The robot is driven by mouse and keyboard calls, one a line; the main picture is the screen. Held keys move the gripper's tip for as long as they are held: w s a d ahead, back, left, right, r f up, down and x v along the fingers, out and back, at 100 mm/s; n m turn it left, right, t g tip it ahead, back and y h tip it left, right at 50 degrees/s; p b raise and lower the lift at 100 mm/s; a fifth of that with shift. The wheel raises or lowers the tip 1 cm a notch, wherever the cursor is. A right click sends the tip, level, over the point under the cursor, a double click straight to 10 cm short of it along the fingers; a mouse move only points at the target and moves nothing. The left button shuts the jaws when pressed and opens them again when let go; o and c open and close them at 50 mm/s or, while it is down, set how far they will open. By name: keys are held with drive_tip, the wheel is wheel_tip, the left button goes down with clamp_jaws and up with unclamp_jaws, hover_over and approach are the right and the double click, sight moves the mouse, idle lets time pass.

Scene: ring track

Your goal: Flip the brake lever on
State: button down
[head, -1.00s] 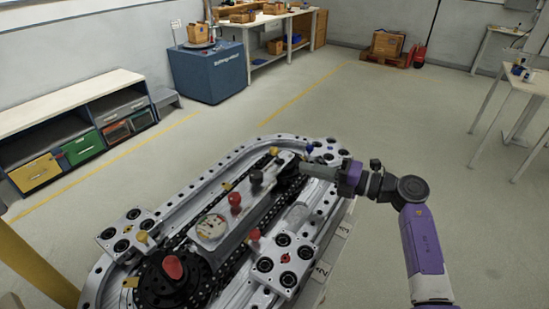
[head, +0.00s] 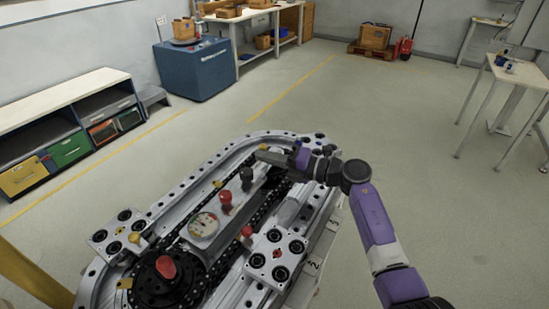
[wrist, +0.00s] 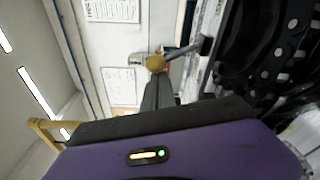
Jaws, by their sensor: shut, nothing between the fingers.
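The ring track (head: 150,215) carries several coloured knobs, and none is readably marked as the brake lever. A red knob (head: 225,197) and a black knob (head: 246,174) stand on the central panel; a smaller red knob (head: 247,231) stands to the right. My gripper (head: 262,156) is shut and empty over the track's far end, pointing left. A yellow knob (head: 263,147) shows just beyond its fingertips. In the wrist view, a yellow knob (wrist: 155,63) appears at the fingertips, beside a grey rod with a dark end (wrist: 205,46). Contact cannot be told.
A large red knob (head: 165,267) sits on a black wheel at the near end. Bolted plates (head: 275,257) flank the track. A yellow post (head: 35,270) stands at the left.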

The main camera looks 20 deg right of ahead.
sight(264, 145)
drive_tip(key=shift+w+d+r+m+p, duration=0.2)
drive_tip(key=shift+r+m+p, duration=0.15)
drive_tip(key=shift+m+p, duration=0.15)
idle(0.4)
drive_tip(key=shift+w+d+r+m+p, duration=0.25)
drive_tip(key=shift+d+r+m+p, duration=0.1)
drive_tip(key=shift+m+p, duration=0.3)
drive_tip(key=shift+w+d+r+m+p, duration=0.3)
drive_tip(key=shift+d+m+p, duration=0.1)
drive_tip(key=shift+m, duration=0.55)
drive_tip(key=d+m, duration=0.1)
drive_tip(key=w+m, duration=0.1)
drive_tip(key=m, duration=0.1)
drive_tip(key=shift+w+d+r+m+t+y, duration=0.1)
drive_tip(key=shift+w+d+m+t+y, duration=0.05)
drive_tip(key=shift+d+m+t+y, duration=0.2)
drive_tip(key=shift+w+d+m+t, duration=0.25)
drive_tip(key=shift+w+d+m, duration=0.15)
drive_tip(key=shift+m, duration=0.6)
drive_tip(key=shift+w+d+m+t, duration=0.25)
drive_tip(key=shift+d+m, duration=0.25)
drive_tip(key=shift+m, duration=0.45)
drive_tip(key=shift+d, duration=0.15)
